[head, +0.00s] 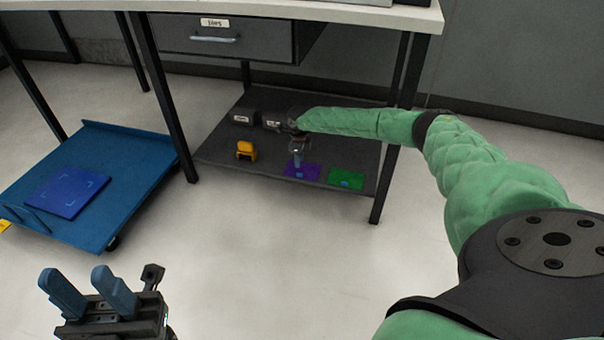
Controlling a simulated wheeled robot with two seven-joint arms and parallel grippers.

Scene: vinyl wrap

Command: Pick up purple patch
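The purple patch (311,170) is a flat purple piece lying on the dark lower shelf (235,158) under the table. My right gripper (297,168), at the end of the green arm, points down at the left part of the patch, with its fingertips at or just above it. The fingers are small and blurred here, so I cannot tell whether they touch or grip the patch. My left gripper (89,292) is at the bottom left, with two blue fingers apart and nothing between them, far from the patch.
A green patch (346,177) lies right of the purple one. A yellow object (246,150) and dark boxes (244,117) stand on the shelf. Table legs (391,165) and a drawer (222,38) surround it. A blue cart (120,160) with a blue patch (67,193) stands left.

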